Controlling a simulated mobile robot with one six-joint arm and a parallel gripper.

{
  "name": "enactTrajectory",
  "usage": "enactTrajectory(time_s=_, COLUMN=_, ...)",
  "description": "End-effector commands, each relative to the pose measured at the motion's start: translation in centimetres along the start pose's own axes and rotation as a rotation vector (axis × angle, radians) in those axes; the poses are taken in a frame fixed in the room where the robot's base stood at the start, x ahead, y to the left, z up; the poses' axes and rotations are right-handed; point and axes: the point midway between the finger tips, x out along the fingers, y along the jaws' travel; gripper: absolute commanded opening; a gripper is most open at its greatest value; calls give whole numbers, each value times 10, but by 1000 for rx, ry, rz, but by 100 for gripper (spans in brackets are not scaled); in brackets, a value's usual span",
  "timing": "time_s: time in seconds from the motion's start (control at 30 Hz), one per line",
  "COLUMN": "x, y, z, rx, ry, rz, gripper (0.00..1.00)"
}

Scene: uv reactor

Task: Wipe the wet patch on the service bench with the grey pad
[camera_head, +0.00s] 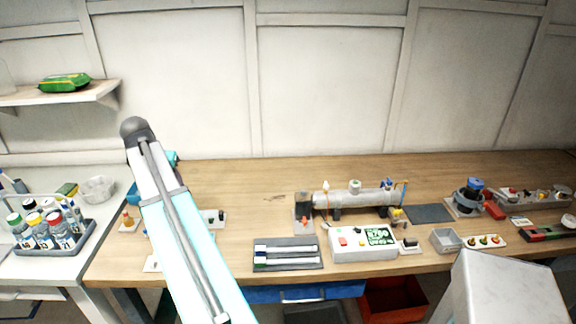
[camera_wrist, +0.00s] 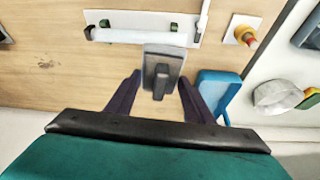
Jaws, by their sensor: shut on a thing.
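The grey pad (camera_wrist: 163,62), a block with a raised darker grip, shows in the wrist view between the two dark fingers of my gripper (camera_wrist: 160,88). My gripper is shut on it. Whether the pad touches the bench is hard to tell. In the head view my arm hides the gripper and the pad. The wooden service bench (camera_head: 235,180) runs across the head view; its top also shows in the wrist view (camera_wrist: 75,85). A small dark mark (camera_head: 275,198) lies on it, also in the wrist view (camera_wrist: 46,63). I cannot make out a clear wet patch.
A white-based tube holder (camera_wrist: 135,35) and a plate with an orange-yellow knob (camera_wrist: 243,34) lie just beyond the pad. A blue object (camera_wrist: 222,92) stands right of it. A reactor tube (camera_head: 355,197) and control box (camera_head: 363,242) stand mid-bench. Bare wood lies left of them.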

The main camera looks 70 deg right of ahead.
Motion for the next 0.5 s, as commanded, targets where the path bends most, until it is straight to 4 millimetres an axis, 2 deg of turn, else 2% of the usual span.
enactTrajectory(time_s=0.03, x=0, y=17, z=-14, rx=40, ry=0, rz=17, gripper=30)
enactTrajectory(time_s=0.2, x=13, y=70, z=-46, rx=159, ry=4, rz=63, gripper=30)
enactTrajectory(time_s=0.5, x=37, y=170, z=-86, rx=340, ry=8, rz=136, gripper=30)
